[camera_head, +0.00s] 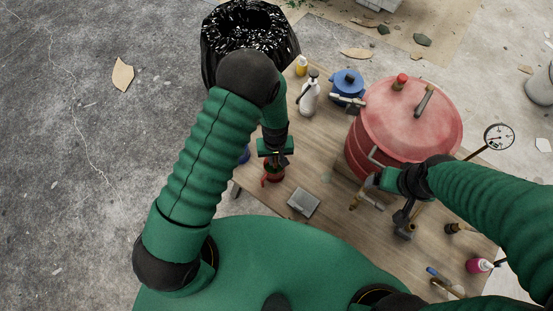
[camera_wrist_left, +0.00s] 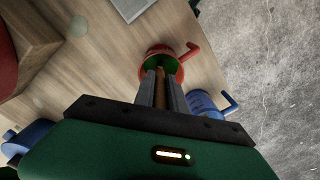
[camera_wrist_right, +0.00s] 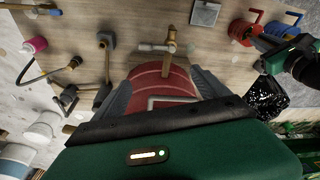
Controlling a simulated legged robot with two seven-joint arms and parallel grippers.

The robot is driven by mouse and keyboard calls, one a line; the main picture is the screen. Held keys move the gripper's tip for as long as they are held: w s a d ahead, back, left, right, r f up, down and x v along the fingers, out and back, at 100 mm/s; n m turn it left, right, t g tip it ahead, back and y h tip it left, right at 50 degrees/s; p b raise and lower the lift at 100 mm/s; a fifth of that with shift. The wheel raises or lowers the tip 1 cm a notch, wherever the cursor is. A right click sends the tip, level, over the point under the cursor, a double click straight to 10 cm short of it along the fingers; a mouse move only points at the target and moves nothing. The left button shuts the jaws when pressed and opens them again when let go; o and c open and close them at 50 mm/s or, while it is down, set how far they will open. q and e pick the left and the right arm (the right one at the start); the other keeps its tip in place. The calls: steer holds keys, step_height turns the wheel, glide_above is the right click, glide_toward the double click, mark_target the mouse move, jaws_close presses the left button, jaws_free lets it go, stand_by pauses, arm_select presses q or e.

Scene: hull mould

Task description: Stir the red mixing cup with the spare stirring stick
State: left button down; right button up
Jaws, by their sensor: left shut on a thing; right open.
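The red mixing cup (camera_head: 273,174) stands upright on the wooden table, below my left gripper (camera_head: 277,160). In the left wrist view the cup (camera_wrist_left: 179,55) shows its red handle and green contents. My left gripper (camera_wrist_left: 160,88) is shut on the brown stirring stick (camera_wrist_left: 159,90). The stick points down at the cup's mouth, its far end over or in the green; how deep it reaches I cannot tell. My right gripper (camera_wrist_right: 162,92) is open, with the red drum (camera_wrist_right: 160,82) showing between and beyond its fingers. The red cup also shows in the right wrist view (camera_wrist_right: 241,31).
A blue cup (camera_wrist_left: 207,103) stands right beside the red one. A grey slab (camera_head: 303,203) lies near the table's front edge. A white spray bottle (camera_head: 310,97) and blue pot (camera_head: 348,84) stand behind.

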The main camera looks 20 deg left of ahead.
arm_select(q)
steer(key=shift+a, duration=0.15)
steer(key=shift+r, duration=0.3)
step_height(320, 180, up, 12)
steer(key=p, duration=1)
steer(key=shift+f, duration=0.25)
step_height(320, 180, up, 3)
steer(key=p, duration=0.3)
steer(key=shift+r, duration=0.1)
